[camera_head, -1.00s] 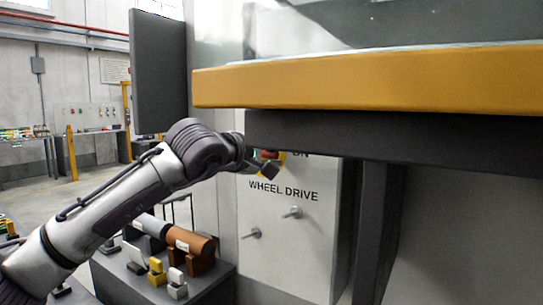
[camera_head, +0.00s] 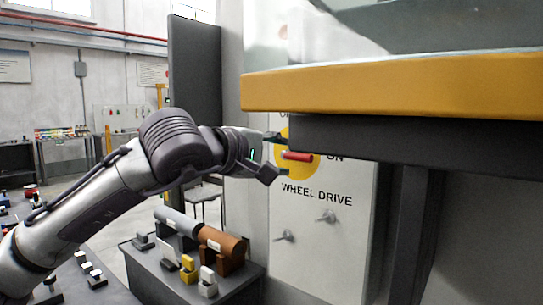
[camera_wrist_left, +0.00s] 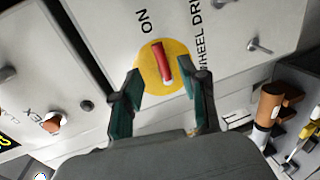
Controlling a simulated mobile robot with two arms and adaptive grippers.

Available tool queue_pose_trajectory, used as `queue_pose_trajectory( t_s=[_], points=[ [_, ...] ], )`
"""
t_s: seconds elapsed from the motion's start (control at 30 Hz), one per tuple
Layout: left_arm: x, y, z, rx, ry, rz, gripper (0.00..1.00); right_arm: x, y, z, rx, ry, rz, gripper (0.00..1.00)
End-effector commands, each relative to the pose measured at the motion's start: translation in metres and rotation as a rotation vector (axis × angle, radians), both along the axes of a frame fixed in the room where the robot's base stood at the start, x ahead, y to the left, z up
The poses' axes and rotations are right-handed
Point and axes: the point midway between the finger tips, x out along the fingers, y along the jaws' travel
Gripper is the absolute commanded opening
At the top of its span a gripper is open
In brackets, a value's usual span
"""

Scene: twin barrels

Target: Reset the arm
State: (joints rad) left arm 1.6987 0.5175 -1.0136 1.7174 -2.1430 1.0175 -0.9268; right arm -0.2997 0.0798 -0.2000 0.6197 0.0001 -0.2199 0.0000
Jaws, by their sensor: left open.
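A red handle (camera_head: 298,156) sits on a round yellow plate on the white panel (camera_head: 322,240), beside the word ON and above the words WHEEL DRIVE. The handle points toward ON. My left gripper (camera_head: 280,155) is open and empty in front of the panel, just left of the handle. In the left wrist view the red handle (camera_wrist_left: 163,63) lies ahead between the open fingers of my left gripper (camera_wrist_left: 166,80), and the yellow plate (camera_wrist_left: 150,75) shows around it. The fingers look clear of the handle. My right gripper is not in view.
A thick yellow-edged ledge (camera_head: 400,88) with a dark beam (camera_head: 430,145) juts out right of my gripper. A dark bench (camera_head: 215,285) with brown, yellow and white parts stands below my arm. Two small levers (camera_head: 326,216) stick out of the panel.

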Motion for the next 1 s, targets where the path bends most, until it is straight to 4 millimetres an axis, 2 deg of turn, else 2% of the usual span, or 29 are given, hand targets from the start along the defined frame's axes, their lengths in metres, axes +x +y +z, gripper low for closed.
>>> queue_pose_trajectory(
  t_s=[0.1, 0.33, 0.57, 0.67, 0.77, 0.83, 0.9, 1.0],
  points=[
    [-0.012, 0.009, 0.003, 0.000, -0.003, 0.000, 0.43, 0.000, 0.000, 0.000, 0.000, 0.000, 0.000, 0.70],
    [-0.019, 0.014, 0.004, 0.001, 0.001, 0.000, 0.43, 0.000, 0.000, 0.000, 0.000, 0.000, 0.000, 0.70],
    [-0.019, 0.012, 0.003, -0.003, 0.004, -0.005, 0.43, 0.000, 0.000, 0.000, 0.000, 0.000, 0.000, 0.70],
    [-0.024, -0.001, -0.008, -0.046, 0.040, -0.058, 0.43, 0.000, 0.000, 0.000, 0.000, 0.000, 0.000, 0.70],
    [-0.041, -0.030, -0.031, -0.172, 0.138, -0.194, 0.43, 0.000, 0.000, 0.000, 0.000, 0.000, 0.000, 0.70],
    [-0.065, -0.057, -0.050, -0.339, 0.261, -0.339, 0.43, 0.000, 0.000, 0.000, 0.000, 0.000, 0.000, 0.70],
    [-0.093, -0.076, -0.059, -0.558, 0.409, -0.489, 0.43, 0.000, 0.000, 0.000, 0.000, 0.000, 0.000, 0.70],
    [-0.124, -0.081, -0.057, -0.927, 0.640, -0.665, 0.43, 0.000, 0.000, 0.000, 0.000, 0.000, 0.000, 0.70]
  ],
)
